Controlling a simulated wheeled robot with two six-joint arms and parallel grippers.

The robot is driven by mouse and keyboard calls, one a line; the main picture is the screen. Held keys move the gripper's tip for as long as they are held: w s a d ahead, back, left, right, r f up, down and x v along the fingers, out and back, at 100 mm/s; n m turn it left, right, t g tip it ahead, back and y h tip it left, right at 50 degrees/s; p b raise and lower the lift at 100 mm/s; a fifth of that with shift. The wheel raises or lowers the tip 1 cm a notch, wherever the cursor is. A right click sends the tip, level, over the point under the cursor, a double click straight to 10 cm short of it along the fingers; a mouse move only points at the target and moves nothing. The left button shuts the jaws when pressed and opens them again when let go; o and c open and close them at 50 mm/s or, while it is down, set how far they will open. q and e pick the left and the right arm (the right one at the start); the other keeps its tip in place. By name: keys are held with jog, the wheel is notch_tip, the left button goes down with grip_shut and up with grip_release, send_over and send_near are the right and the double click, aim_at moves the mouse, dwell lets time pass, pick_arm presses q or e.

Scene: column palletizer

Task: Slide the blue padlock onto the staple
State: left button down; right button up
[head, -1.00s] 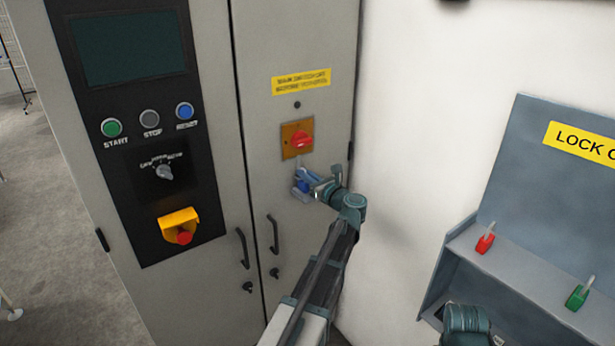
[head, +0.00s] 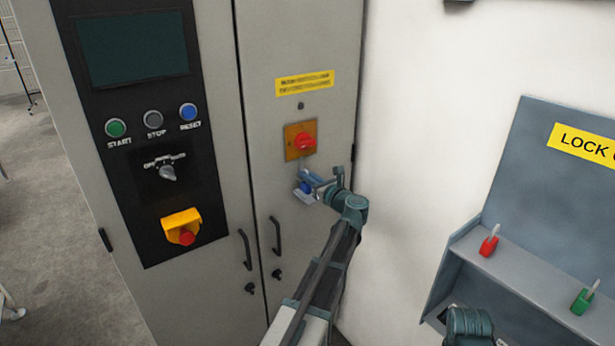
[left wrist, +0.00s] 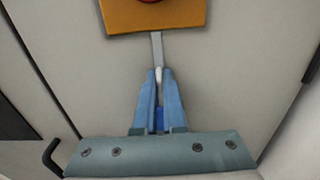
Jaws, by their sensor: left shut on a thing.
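The blue padlock (head: 304,187) is in my left gripper (head: 306,182), in front of the cabinet door just below the red switch. In the left wrist view the blue padlock (left wrist: 160,121) shows between the two blue fingers of my left gripper (left wrist: 159,74), with its pale shackle (left wrist: 159,75) pointing up. The grey staple (left wrist: 157,48) hangs from the lower edge of the orange switch plate (left wrist: 165,17). The shackle tip meets or overlaps the staple's lower end in this view; I cannot tell whether it is through it. My right gripper is not in view.
The red rotary switch (head: 304,141) sits above my left gripper. Door handles (head: 275,235) are below. At the right, a lockout shelf (head: 530,284) holds a red padlock (head: 489,245) and a green padlock (head: 582,301). Bare white wall lies between cabinet and shelf.

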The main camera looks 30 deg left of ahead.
pick_arm(q)
jog(key=c, duration=0.9)
grip_release()
jog(key=v, duration=1.4)
jog(key=shift+a+f, duration=0.1)
jog(key=shift+w, duration=0.1)
